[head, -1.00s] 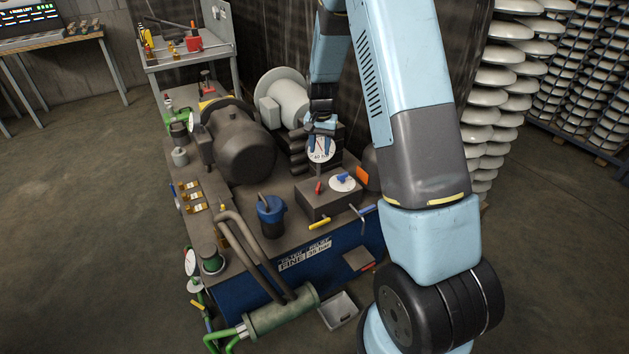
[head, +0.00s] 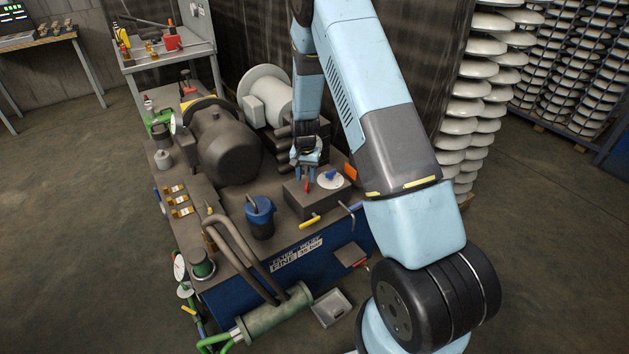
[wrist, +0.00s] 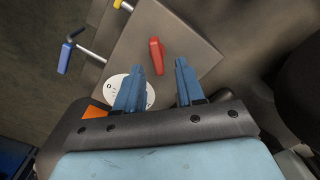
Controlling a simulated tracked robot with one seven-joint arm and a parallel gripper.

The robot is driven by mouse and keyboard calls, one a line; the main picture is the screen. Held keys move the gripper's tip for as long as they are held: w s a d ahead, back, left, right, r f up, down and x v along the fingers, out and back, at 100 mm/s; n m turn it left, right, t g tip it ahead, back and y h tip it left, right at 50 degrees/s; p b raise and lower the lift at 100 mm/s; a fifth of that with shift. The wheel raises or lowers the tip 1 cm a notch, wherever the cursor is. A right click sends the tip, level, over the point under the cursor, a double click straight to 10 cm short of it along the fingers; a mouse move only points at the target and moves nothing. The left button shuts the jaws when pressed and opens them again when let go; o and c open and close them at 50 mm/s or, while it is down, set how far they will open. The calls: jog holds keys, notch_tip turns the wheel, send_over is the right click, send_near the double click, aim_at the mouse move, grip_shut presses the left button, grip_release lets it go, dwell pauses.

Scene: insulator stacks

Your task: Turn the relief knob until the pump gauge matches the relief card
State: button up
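I cannot tell which one is the relief knob. My gripper (head: 305,177) points down just above the block, by the red knob. In the wrist view its two blue fingers (wrist: 160,66) are apart and empty; the red knob (wrist: 157,55) shows between and beyond their tips, and the white dial (wrist: 118,88) is partly behind the left finger. The gauge behind the gripper is hidden.
A yellow handle (head: 310,221) and a blue-tipped lever (head: 350,211) stick out at the block's front. A blue canister (head: 260,216) stands left of it. Another gauge (head: 180,267) is at the tank's left corner. My arm crosses the right side.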

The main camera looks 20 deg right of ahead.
aim_at(307, 188)
jog(key=shift+f, duration=1.7)
grip_shut()
